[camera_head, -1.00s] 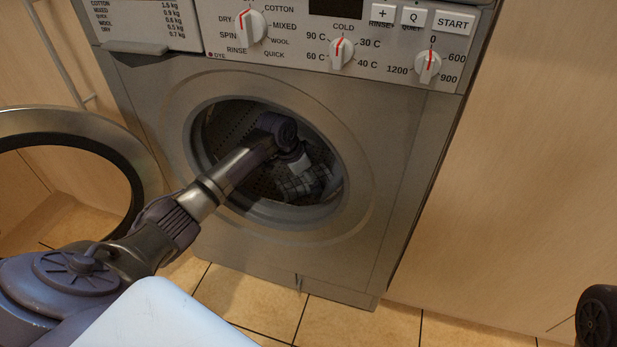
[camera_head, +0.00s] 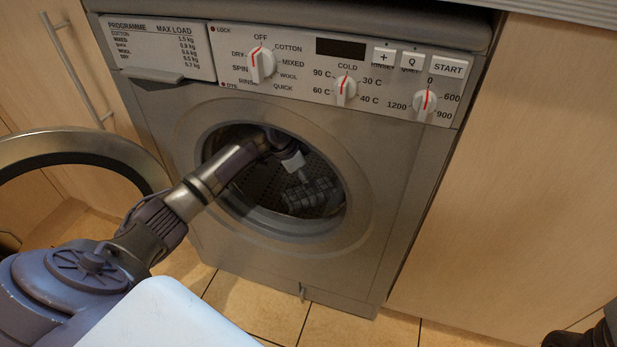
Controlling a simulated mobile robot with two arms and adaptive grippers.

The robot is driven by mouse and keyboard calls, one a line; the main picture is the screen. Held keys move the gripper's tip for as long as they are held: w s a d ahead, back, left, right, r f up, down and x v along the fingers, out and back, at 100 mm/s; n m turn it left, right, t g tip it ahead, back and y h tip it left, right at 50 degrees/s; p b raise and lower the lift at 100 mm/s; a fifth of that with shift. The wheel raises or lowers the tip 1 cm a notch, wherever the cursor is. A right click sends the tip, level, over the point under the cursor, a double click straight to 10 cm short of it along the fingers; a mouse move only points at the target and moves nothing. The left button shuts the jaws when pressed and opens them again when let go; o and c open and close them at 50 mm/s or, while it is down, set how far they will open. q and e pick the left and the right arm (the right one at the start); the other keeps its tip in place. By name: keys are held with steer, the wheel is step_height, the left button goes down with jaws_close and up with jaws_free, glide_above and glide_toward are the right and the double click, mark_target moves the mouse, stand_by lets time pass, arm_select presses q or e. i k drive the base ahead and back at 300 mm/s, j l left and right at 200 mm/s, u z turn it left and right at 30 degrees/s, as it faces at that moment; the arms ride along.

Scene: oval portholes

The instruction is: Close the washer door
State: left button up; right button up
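The washer (camera_head: 283,262) stands in the middle of the view, with its round doorway open. Its door (camera_head: 85,147), a grey metal ring with a dark inner rim, is swung wide open at the left, partly behind my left arm. My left arm comes in from the lower left, and its end reaches through the doorway into the drum. My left gripper (camera_head: 299,178) is small and dark inside the drum, close to a grey checked cloth (camera_head: 312,196). I cannot tell whether its fingers are open or touch the cloth.
A wooden cabinet front (camera_head: 520,180) stands right of the washer, and another with a metal bar handle (camera_head: 75,70) stands at the left behind the door. Tiled floor (camera_head: 255,303) shows below. Control knobs and buttons line the washer's top.

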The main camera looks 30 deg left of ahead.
mark_target(22, 152)
steer(key=k, duration=1)
